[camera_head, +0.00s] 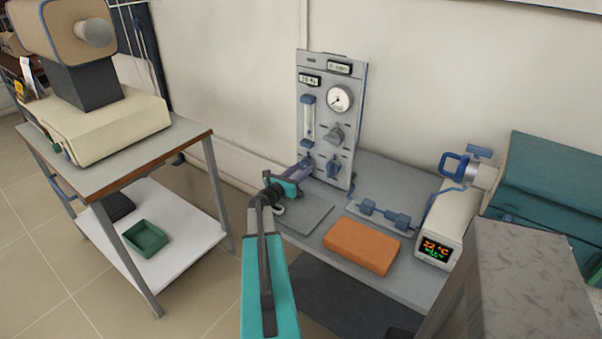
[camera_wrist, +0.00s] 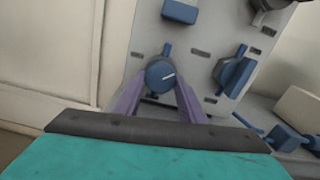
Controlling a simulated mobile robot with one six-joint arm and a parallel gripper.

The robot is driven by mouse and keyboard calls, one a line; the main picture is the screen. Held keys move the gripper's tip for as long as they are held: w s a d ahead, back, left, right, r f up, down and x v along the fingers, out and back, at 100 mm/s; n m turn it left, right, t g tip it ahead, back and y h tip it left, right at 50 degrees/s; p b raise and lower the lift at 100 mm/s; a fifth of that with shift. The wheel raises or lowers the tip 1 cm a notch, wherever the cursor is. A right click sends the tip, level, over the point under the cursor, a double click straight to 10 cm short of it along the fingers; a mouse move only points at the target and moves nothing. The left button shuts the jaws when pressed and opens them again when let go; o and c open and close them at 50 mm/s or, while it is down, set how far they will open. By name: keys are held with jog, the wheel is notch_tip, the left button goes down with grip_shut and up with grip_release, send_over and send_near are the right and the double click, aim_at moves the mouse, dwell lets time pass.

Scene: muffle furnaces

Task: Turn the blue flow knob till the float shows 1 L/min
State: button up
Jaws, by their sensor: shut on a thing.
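The round blue flow knob (camera_wrist: 160,74) sits low on the upright grey gas panel (camera_head: 326,68), with a white line on its face. My gripper (camera_wrist: 159,90) has its two purple fingers shut on the knob, one on each side. In the head view my gripper (camera_head: 303,168) reaches the panel's lower left and mostly hides the knob. The flow tube (camera_head: 308,121) stands above the knob, with blue end blocks; its float and scale are too small to read. In the wrist view only the tube's lower blue block (camera_wrist: 180,12) shows.
A blue valve handle (camera_head: 333,166) is close to the right of the knob, below a grey regulator (camera_head: 336,133) and a round gauge (camera_head: 340,98). An orange block (camera_head: 361,246) and blue fittings (camera_head: 384,214) lie on the grey bench. A furnace controller (camera_head: 438,247) stands right.

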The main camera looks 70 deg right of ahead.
dwell(0.3)
jog(key=o, duration=1)
jog(key=shift+o, duration=0.2)
jog(key=shift+a+b, duration=0.1)
jog(key=shift+b, duration=0.2)
jog(key=shift+b+v, duration=1.5)
jog(key=shift+v, duration=5.4)
